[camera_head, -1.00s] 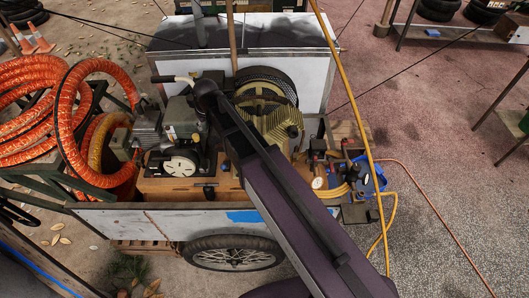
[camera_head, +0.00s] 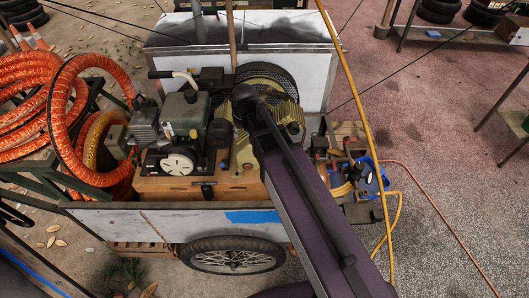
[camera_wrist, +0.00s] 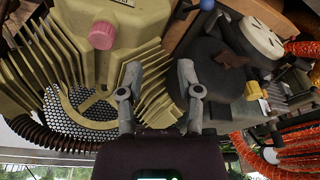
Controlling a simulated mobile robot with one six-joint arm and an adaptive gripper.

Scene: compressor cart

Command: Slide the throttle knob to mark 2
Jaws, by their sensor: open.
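My gripper (camera_wrist: 158,76) is open in the wrist view, its two grey fingers apart with nothing between them. It is over the machinery, with an olive finned compressor (camera_wrist: 150,30) at left and a dark engine part (camera_wrist: 215,75) at right. A pink-red cap (camera_wrist: 102,36) is on the compressor. A blue ball-ended knob (camera_wrist: 207,4) shows at the top edge, and a small yellow knob (camera_wrist: 253,90) at right. I cannot tell which is the throttle knob, and no numbered marks are readable. In the head view my arm hides part of the compressor (camera_head: 285,112).
The machinery stands on a wheeled cart (camera_head: 170,220). An engine with a white round cover (camera_head: 177,163) is left of my arm. Orange hoses (camera_head: 62,130) coil at far left. Open ground lies farther right.

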